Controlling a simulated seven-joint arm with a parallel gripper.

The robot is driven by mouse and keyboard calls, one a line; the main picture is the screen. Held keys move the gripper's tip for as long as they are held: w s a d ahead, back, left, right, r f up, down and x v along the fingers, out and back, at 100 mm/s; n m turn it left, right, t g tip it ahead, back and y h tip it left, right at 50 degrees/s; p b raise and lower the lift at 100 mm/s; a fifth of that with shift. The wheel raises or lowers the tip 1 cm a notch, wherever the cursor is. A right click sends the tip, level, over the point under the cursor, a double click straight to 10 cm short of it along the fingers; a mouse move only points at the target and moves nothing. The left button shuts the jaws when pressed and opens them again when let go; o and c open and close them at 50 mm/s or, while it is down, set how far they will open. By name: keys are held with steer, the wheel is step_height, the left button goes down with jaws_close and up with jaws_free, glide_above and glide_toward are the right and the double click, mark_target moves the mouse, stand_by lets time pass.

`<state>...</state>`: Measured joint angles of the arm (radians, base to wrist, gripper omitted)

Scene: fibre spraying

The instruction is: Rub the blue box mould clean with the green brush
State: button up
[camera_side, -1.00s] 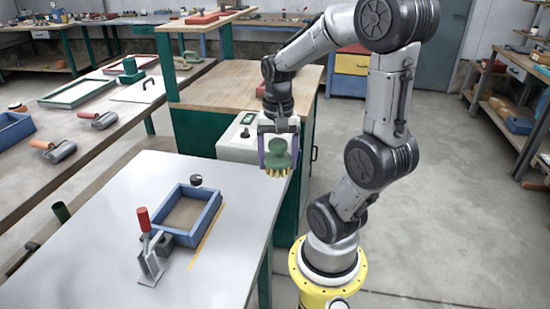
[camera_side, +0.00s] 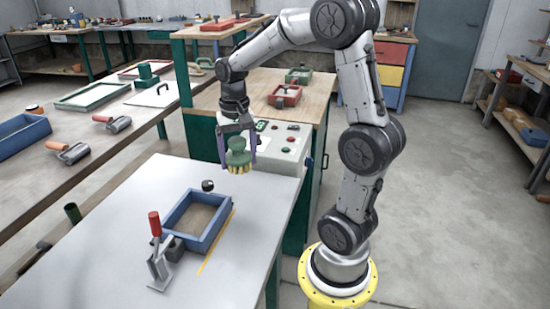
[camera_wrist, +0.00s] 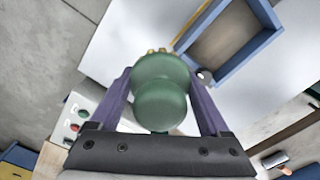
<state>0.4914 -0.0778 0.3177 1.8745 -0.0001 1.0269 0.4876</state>
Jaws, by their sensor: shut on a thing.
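The blue box mould (camera_side: 196,222) is an open rectangular frame lying on the light grey table, with a brownish bottom inside. My gripper (camera_side: 238,155) is shut on the green brush (camera_side: 237,152), a rounded green body with yellow bristles pointing down. It holds the brush above the table's back edge, behind and to the right of the mould, clear of it. In the wrist view the green brush (camera_wrist: 161,90) sits between the two purple fingers, and its bristles are mostly hidden. The blue mould (camera_wrist: 247,58) shows at the upper right of that view, apart from the brush.
A red-handled toggle clamp (camera_side: 157,250) stands at the mould's front left. A small dark knob (camera_side: 208,185) is at its back corner. A yellow strip (camera_side: 217,241) runs along its right. A control box (camera_side: 283,145) stands behind the table. The table's front left is clear.

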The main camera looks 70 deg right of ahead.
steer(key=w+a+f+n, duration=0.2)
steer(key=w+a, duration=0.3)
steer(key=w, duration=0.1)
steer(key=n, duration=0.3)
glide_toward(194, 228)
steer(key=shift+f, duration=2.65)
steer(key=shift+d+f, duration=0.45)
steer(key=shift+f, duration=0.1)
steer(key=shift+c, duration=0.7)
steer(key=shift+d+f, duration=0.15)
steer(key=shift+d, duration=1.35)
steer(key=shift+a, duration=2)
step_height(194, 228, up, 8)
steer(key=shift+d, duration=0.1)
